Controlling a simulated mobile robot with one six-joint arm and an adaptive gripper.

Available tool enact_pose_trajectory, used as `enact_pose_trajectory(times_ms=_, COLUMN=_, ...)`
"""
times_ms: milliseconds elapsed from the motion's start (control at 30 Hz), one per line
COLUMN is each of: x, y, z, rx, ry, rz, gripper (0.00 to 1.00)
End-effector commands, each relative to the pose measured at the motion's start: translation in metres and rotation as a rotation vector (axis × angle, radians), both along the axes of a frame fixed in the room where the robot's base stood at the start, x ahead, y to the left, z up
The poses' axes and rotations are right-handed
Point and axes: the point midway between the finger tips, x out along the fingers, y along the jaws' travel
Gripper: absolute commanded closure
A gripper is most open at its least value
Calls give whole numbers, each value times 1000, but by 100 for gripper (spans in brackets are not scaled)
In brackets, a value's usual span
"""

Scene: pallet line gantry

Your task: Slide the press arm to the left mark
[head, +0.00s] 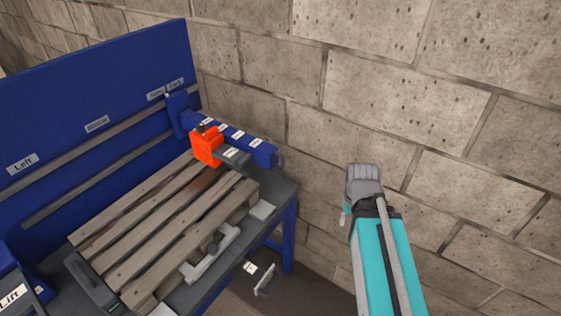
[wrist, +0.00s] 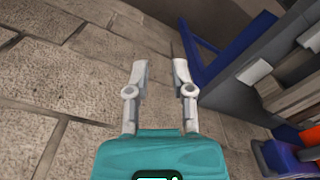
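The press arm (head: 228,137) is a blue beam with white labels, standing out from the rail on the blue back panel at its right end. An orange block (head: 207,146) with a dark grey part sits on the beam. The left mark is the white "Left" label (head: 22,163) at the panel's left end. A "Middle" label (head: 97,123) lies between. My gripper (wrist: 160,72) is open and empty in the wrist view, fingers apart before the stone wall. In the head view my teal arm is right of the bench, apart from the press arm; the fingers are not clear there.
A wooden pallet (head: 150,222) lies on the bench under the panel, with a grey handle-like part (head: 210,255) at its front. A "Lift" box (head: 14,296) stands at lower left. The stone wall (head: 400,100) closes off the back right. Space above the pallet looks clear.

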Motion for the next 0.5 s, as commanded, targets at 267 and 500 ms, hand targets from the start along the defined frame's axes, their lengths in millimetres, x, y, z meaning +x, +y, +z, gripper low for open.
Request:
enact_pose_trajectory(times_ms=267, x=24, y=26, z=-24, rx=189, ry=-48, rz=166, gripper=43)
enact_pose_trajectory(times_ms=500, x=57, y=59, z=-38, rx=451, ry=-192, rz=402, gripper=43)
